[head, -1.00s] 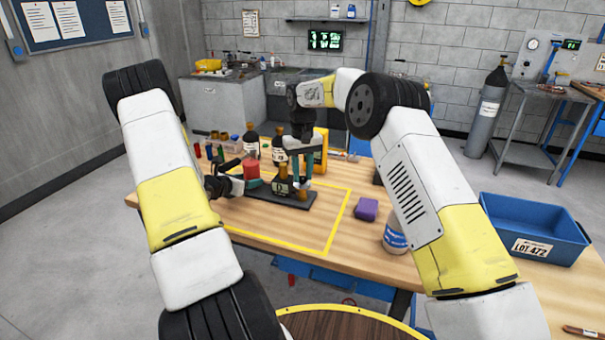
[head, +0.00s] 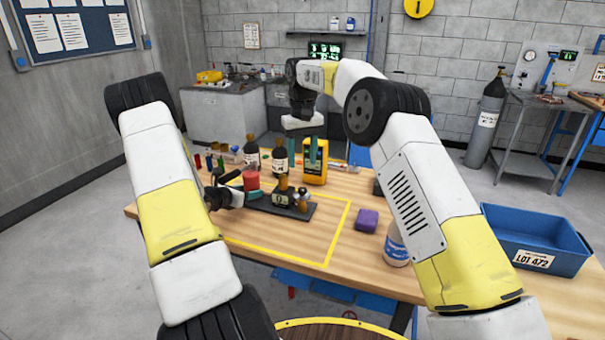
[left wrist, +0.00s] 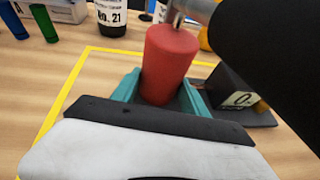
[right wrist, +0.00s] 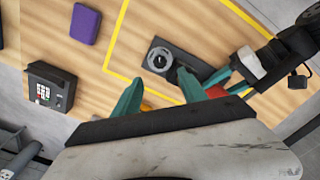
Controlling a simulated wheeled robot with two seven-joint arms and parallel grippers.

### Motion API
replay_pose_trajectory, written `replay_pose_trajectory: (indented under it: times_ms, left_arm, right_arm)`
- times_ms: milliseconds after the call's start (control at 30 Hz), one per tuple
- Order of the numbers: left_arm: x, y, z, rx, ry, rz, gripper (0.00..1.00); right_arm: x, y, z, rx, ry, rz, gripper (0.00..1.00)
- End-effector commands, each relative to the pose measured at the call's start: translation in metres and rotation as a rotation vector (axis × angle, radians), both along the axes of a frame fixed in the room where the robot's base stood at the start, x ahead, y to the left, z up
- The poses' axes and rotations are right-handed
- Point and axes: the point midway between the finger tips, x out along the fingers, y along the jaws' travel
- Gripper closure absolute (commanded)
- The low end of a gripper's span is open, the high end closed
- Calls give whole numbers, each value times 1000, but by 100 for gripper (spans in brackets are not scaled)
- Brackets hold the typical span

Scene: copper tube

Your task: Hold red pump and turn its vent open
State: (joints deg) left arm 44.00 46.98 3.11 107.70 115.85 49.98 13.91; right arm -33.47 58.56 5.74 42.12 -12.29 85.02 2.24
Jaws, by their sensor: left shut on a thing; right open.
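The red pump (head: 251,181) is at the left end of a dark base plate (head: 262,205). My left gripper (head: 243,190) is shut around it. In the left wrist view the red pump (left wrist: 168,62) stands between the teal fingers. A dark block with a label (head: 284,199) and a small brass-coloured fitting (head: 302,197) are on the base to the right. My right gripper (head: 302,162) is open and empty above the base. The right wrist view shows a round metal ring (right wrist: 160,59) on the base beyond the fingers. I cannot tell the vent's position.
Dark bottles (head: 279,157) and a yellow meter (head: 315,170) stand behind the base. A purple block (head: 367,220), a white-and-blue container (head: 396,245) and a blue bin (head: 530,240) are to the right. The table inside the yellow outline's front is clear.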

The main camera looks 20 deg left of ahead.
Motion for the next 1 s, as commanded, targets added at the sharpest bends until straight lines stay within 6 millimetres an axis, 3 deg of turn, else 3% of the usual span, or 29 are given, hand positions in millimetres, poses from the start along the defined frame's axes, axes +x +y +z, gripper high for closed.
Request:
replay_pose_trajectory:
  times_ms: [200,667,833,1000]
  left_arm:
    - [-1,-1,-2,0,4,-1,100]
    - [-1,-1,-2,0,4,-1,100]
    - [-1,-1,-2,0,4,-1,100]
    - [-1,-1,-2,0,4,-1,100]
  right_arm:
    - [0,0,23,-1,1,0,51]
    - [-4,5,24,-11,-10,-24,51]
    - [-22,25,13,-59,-84,-203,51]
    - [-39,35,5,-75,-217,-515,51]
